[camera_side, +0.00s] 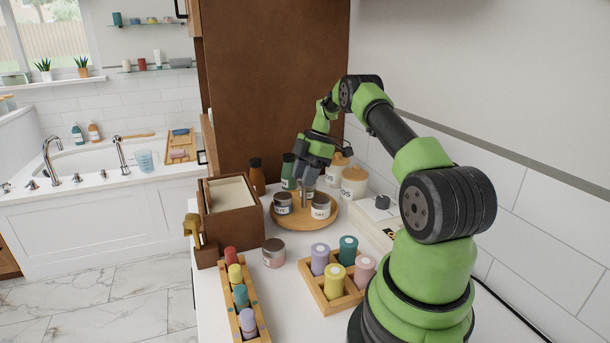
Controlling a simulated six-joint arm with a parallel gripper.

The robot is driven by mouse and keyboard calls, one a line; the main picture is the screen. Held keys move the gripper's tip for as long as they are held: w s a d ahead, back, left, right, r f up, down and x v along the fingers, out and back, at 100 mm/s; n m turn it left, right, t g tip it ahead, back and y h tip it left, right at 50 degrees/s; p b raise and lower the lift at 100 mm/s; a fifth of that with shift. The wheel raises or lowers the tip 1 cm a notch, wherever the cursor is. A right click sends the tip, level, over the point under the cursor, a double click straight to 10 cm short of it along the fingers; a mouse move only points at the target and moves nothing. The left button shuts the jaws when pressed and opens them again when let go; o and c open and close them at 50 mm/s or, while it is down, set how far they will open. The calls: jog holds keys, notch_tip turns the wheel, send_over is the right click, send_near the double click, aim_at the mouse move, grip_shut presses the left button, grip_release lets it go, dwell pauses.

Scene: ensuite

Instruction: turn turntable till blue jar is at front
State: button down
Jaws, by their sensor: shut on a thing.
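The round wooden turntable (305,222) stands on the white counter, beside the brown box. A jar with a dark lid and pale label (283,205) is on its left part. Another jar with a greyish lid and pale label (320,208) is at its front right. Part of a further jar shows behind them. I cannot tell which jar is the blue one. My gripper (304,188) points down over the middle of the turntable, between the jars. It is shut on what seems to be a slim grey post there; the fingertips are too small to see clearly.
Behind the turntable stand a brown bottle (257,177), a green bottle (289,171) and white canisters (354,182). The brown box (230,211) is at left. A pink jar (274,253), a rack (261,319) and a wooden tray (341,302) of coloured cylinders are in front.

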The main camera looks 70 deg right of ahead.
jog(key=shift+n, duration=0.3)
dwell(0.4)
jog(key=c, duration=0.8)
grip_release()
jog(key=shift+r, duration=0.1)
jog(key=shift+v, duration=3.7)
